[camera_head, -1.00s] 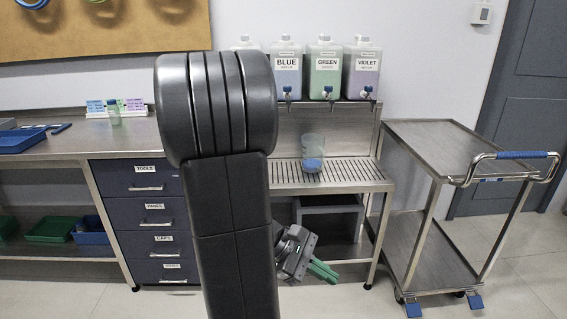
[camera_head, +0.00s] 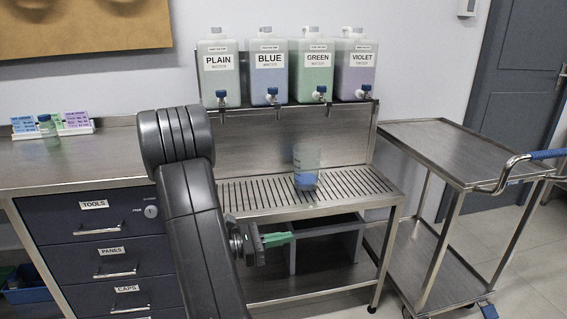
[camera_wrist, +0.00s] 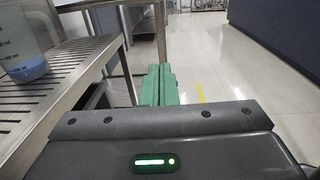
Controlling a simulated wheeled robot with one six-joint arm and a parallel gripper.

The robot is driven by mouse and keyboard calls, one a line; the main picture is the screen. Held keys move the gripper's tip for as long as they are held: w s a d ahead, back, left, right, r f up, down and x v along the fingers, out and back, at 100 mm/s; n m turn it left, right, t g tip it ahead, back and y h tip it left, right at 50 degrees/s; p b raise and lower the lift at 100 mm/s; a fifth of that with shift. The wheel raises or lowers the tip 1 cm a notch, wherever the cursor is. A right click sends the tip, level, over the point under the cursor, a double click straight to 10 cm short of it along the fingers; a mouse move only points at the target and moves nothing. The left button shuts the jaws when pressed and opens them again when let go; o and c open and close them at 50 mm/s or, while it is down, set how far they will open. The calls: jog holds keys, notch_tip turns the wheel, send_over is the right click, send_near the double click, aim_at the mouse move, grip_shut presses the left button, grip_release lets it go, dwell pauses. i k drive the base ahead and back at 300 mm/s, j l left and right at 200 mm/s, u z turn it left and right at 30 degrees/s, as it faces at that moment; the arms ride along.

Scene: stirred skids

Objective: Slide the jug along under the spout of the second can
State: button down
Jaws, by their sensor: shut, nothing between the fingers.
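The jug (camera_head: 306,165) is clear with blue liquid in its bottom and stands upright on the slatted drip grate (camera_head: 240,194), roughly below the GREEN can (camera_head: 310,72). The second can from the left is labelled BLUE (camera_head: 269,75), with its spout (camera_head: 271,96) to the left of the jug. My gripper (camera_head: 278,238) has green fingers, shut and empty, below the grate's front edge and left of the jug. In the wrist view the shut fingers (camera_wrist: 157,85) show beside the bench, and part of the jug (camera_wrist: 22,45) shows at the left edge.
The PLAIN can (camera_head: 219,80) and VIOLET can (camera_head: 355,75) stand on the same shelf. A steel trolley (camera_head: 430,140) is at the right. A drawer unit (camera_head: 105,250) is at the left. Below the grate is a grey stand (camera_head: 330,245).

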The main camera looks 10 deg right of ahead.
aim_at(307, 161)
jog(key=i+j, duration=0.15)
jog(key=i, duration=0.25)
jog(key=i+j+z, duration=0.15)
jog(key=i, duration=0.25)
jog(key=i+j, duration=0.15)
jog(key=i, duration=0.2)
